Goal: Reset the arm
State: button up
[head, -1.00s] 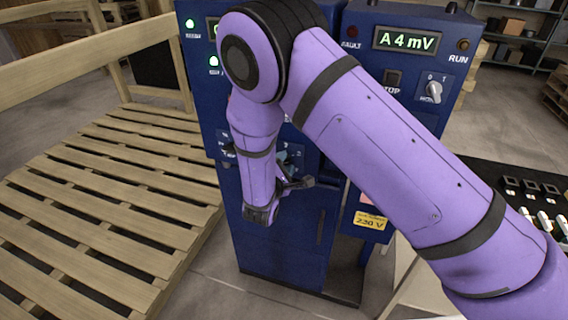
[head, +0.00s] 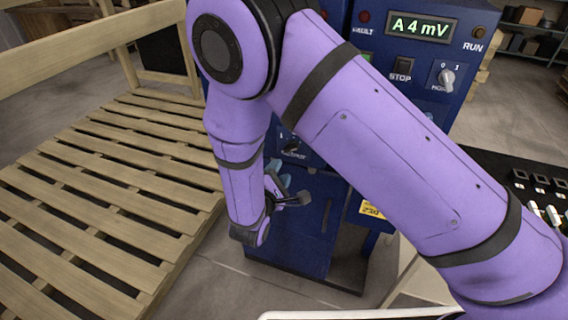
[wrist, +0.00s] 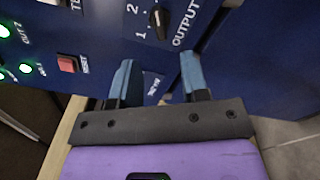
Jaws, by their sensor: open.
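My purple arm crosses the head view in front of the blue cabinets. My gripper (head: 277,188) hangs low in front of the left cabinet, partly hidden by my wrist. In the wrist view my gripper (wrist: 157,75) has its two blue fingers apart with nothing between them. The fingers point at the blue panel, below the black OUTPUT knob (wrist: 159,17). I cannot tell whether a fingertip touches the panel. A red RESET button (wrist: 68,64) is to the left of the fingers, with lit green lamps (wrist: 26,69) further left.
The right cabinet has a display (head: 421,28) reading "A 4 mV", a STOP button (head: 401,70) and a rotary MODE-type knob (head: 446,78). A wooden pallet platform (head: 110,190) with a rail is at the left. A black panel of switches (head: 535,185) is at the right. Grey floor lies in front.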

jog(key=shift+s+a, duration=0.15)
jog(key=shift+s, duration=0.25)
jog(key=s+d+r+m+g+h, duration=0.25)
jog(key=d+r+m+g, duration=0.4)
jog(key=d+r, duration=0.5)
jog(key=s+d+r+m+g+h, duration=0.1)
jog(key=d+r+m+g+h, duration=0.2)
jog(key=d+r+m+g, duration=0.6)
jog(key=s+d+r+m+t+y, duration=0.2)
jog(key=s+d+r+y, duration=0.4)
jog(key=s, duration=0.4)
jog(key=s+d+r+m+t+y, duration=0.2)
jog(key=s+d+r+y, duration=0.3)
jog(key=s, duration=0.5)
notch_tip(320, 180, up, 3)
jog(key=shift+s+d+f+y, duration=0.2)
jog(key=shift+d+y, duration=0.15)
jog(key=shift+d, duration=0.1)
